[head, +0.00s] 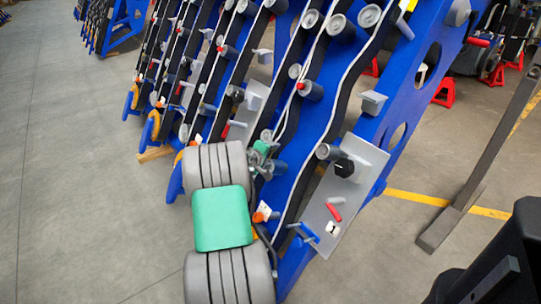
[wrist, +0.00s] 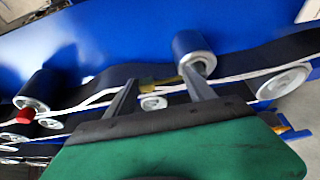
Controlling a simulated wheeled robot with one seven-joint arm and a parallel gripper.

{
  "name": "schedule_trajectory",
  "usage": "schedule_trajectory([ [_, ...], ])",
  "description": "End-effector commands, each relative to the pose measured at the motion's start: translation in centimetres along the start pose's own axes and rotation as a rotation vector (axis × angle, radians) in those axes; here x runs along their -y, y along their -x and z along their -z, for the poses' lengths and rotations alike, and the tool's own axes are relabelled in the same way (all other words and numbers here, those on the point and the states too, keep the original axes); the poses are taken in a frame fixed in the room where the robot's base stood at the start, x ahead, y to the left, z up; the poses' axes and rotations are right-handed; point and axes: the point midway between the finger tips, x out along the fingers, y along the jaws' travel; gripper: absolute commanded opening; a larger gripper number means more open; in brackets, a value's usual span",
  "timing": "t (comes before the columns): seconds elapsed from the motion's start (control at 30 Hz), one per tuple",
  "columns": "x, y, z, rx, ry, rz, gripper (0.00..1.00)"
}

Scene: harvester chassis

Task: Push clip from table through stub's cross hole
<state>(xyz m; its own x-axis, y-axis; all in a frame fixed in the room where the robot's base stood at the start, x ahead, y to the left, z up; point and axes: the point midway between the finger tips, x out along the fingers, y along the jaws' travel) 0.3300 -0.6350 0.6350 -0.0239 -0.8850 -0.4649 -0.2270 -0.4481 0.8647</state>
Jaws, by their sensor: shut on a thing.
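My gripper (wrist: 158,84) is shut on a small olive-yellow piece (wrist: 157,84), which I take to be the clip; its shape is blurred and partly hidden. A blue stub with a pale ring-shaped end (wrist: 196,56) stands just beyond the right fingertip; I cannot tell whether they touch. No cross hole shows clearly. In the head view my gripper (head: 262,158) is beside the chassis belts, partly hidden by my arm, and the clip cannot be made out there. No table can be clearly picked out.
Another blue stub with a red tip (wrist: 30,105) is at left in the wrist view. A grey plate (head: 325,235) with a black knob (head: 344,167) and a red pin (head: 334,212) is on the chassis. Rollers and black belts crowd the blue frame. Open floor (head: 70,170) lies left.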

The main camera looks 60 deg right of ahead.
Motion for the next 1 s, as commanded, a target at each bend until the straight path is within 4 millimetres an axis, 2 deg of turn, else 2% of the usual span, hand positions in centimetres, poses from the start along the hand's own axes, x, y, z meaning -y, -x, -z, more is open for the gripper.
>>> schedule_trajectory([
  [0.27, 0.1, 0.0, 0.0, 0.000, 0.000, 0.000, 0.23],
  [1.0, 2.0, 0.1, 0.1, -0.002, 0.009, 0.016, 0.23],
])
